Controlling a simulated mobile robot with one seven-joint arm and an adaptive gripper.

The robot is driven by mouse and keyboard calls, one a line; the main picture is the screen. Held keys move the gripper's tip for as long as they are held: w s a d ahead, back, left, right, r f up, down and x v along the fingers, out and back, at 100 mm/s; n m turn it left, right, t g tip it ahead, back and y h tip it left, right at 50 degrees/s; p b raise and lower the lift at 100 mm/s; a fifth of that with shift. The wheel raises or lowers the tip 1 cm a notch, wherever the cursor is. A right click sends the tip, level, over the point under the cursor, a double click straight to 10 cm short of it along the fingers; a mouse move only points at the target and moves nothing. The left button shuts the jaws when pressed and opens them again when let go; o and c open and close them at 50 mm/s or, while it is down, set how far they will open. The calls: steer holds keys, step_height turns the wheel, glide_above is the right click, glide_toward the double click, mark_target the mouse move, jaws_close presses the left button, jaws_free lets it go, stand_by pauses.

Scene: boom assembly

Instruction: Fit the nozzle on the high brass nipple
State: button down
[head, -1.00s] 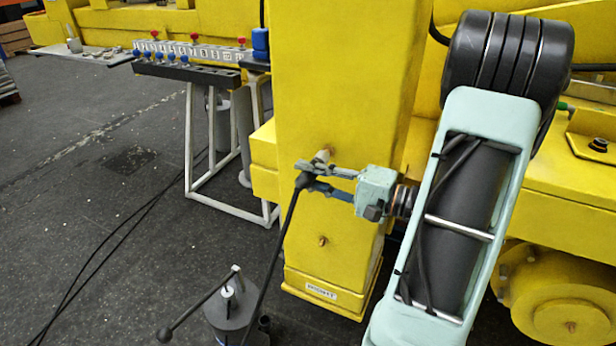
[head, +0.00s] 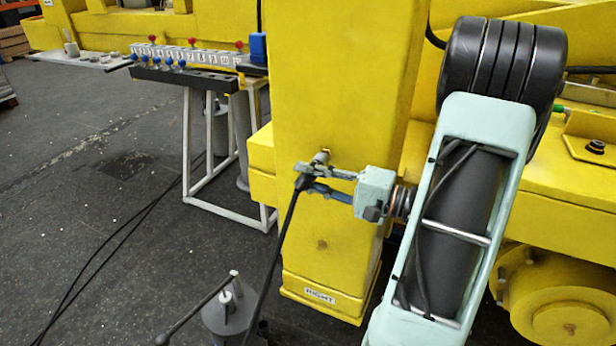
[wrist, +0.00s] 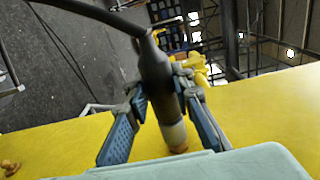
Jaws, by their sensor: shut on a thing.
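My gripper (head: 318,180) is shut on the nozzle (head: 321,157), a dark grip with a pale tip, in front of the yellow column (head: 340,80). In the wrist view the nozzle (wrist: 158,85) lies between my two fingers (wrist: 155,112), its pale tip pointing at the yellow face. A black hose (head: 285,225) runs from its back end down. A bit of brass shows at the tip in the wrist view, where the high nipple is mostly hidden; I cannot tell whether they touch or are seated. The low brass nipple (head: 322,244) is bare lower on the column.
A grey pump (head: 228,315) with a long lever stands on the floor at the front. A white-framed stand (head: 188,140) with a row of red and blue knobs is behind left. A label (head: 320,298) marks the column's foot. The left floor is mostly clear.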

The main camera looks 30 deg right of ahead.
steer(key=shift+w+d, duration=0.4)
steer(key=shift+d, duration=0.05)
steer(key=c, duration=1.6)
jaws_free()
